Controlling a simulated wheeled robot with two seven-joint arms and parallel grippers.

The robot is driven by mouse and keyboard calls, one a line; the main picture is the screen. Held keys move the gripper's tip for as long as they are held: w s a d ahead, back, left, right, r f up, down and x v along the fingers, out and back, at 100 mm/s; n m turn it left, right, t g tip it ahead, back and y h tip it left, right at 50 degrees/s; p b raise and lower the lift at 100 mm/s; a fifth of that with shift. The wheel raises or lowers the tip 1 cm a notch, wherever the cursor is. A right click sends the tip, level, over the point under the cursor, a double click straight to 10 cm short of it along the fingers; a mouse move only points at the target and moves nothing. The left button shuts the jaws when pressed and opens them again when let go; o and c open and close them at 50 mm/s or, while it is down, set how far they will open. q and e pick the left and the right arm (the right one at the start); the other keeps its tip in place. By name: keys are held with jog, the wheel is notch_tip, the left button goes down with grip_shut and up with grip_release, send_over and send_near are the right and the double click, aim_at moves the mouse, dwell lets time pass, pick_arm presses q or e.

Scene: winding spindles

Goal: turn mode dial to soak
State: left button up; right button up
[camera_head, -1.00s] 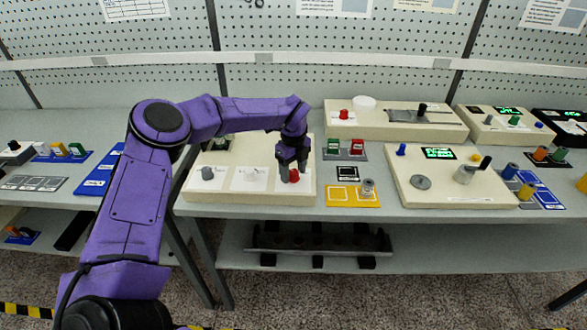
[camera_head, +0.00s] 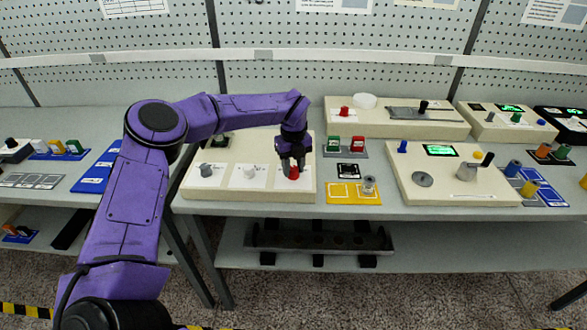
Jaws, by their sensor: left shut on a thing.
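A cream panel (camera_head: 222,190) on the bench carries a row of knobs on white label plates. A grey knob (camera_head: 206,170) is at its left, a pale knob (camera_head: 249,172) in the middle, and a red knob (camera_head: 294,173) at its right. My left gripper (camera_head: 290,166) points down at the red knob, with its fingers around the knob's top, shut on it. The fingers hide part of the knob. The label text is too small to read, so I cannot tell which knob is the mode dial. My right gripper is out of view.
A yellow tray (camera_head: 340,197) with a grey cylinder and a small board with green and red blocks (camera_head: 358,143) lie right of the panel. Other cream panels with a green display (camera_head: 440,150) stand farther right. A lower shelf (camera_head: 420,255) holds a dark rack.

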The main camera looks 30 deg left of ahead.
aim_at(293, 168)
pick_arm(q)
jog(key=shift+m, duration=2.3)
jog(key=o, duration=1)
jog(key=shift+o, duration=0.2)
notch_tip(293, 168, up, 10)
jog(key=b, duration=0.2)
jog(key=shift+r+b, duration=0.25)
jog(key=shift+b, duration=0.1)
